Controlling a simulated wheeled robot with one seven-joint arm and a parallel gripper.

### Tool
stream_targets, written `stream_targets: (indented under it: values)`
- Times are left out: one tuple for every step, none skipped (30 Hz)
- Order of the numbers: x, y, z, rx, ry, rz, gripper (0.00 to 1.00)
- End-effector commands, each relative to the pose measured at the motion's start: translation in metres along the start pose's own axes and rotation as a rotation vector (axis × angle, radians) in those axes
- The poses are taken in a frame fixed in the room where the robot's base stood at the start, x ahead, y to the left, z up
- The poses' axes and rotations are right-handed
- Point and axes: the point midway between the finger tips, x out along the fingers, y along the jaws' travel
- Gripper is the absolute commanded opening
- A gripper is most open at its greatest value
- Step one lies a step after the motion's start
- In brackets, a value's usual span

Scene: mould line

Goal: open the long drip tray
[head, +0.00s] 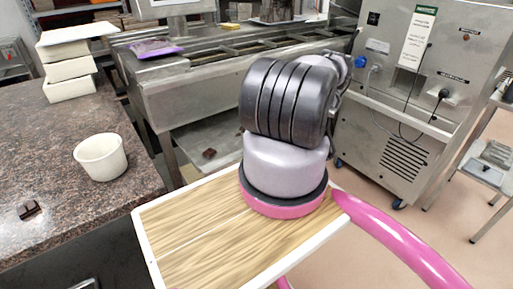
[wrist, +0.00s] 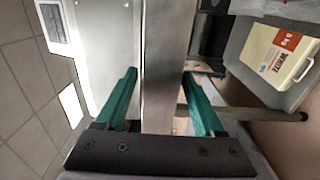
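The steel mould line (head: 240,65) runs across the back in the head view. A pale flat sheet or tray (head: 205,140) with a small brown piece on it shows beneath it; I cannot tell whether this is the long drip tray. In the wrist view my gripper (wrist: 160,80) is open, with green fingers apart. A long steel bar or edge (wrist: 167,50) runs between and beyond them. I cannot tell whether it is part of the drip tray, or whether the fingers touch it. My arm hides the gripper in the head view.
A stone counter (head: 60,130) at left holds a white tub (head: 101,157) and stacked white boxes (head: 67,70). A steel machine (head: 410,90) on castors stands right. A grey bin (wrist: 245,65) with a cream packet (wrist: 283,55) shows in the wrist view. Floor at lower right is mostly clear.

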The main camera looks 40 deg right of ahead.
Motion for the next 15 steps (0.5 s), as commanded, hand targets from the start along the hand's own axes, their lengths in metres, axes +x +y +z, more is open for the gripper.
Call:
stream_targets:
  values:
    - [0.0, 0.0, 0.0, 0.0, 0.0, 0.001, 0.7]
    - [0.0, 0.0, 0.0, 0.0, 0.0, 0.001, 0.7]
    - [0.0, 0.0, 0.0, 0.0, 0.0, 0.001, 0.7]
    - [-0.001, 0.0, 0.0, 0.0, 0.0, 0.0, 0.7]
    - [-0.003, 0.0, 0.0, 0.0, -0.001, 0.0, 0.7]
    - [-0.006, 0.0, 0.0, 0.001, -0.001, 0.0, 0.7]
    - [-0.009, 0.0, 0.0, 0.001, -0.001, 0.0, 0.7]
    - [-0.013, 0.0, 0.001, 0.001, -0.002, 0.0, 0.7]
    - [-0.02, 0.0, 0.001, 0.001, -0.004, -0.001, 0.7]
    - [-0.025, 0.0, 0.001, 0.001, -0.003, 0.0, 0.7]
    - [-0.032, 0.0, 0.001, 0.002, -0.005, -0.001, 0.7]
    - [-0.04, 0.0, 0.002, 0.002, -0.004, -0.001, 0.7]
    - [-0.047, 0.0, 0.002, 0.002, -0.005, -0.002, 0.7]
    - [-0.053, 0.0, 0.001, 0.002, -0.005, -0.001, 0.7]
    - [-0.061, 0.0, 0.001, 0.003, -0.005, -0.001, 0.7]
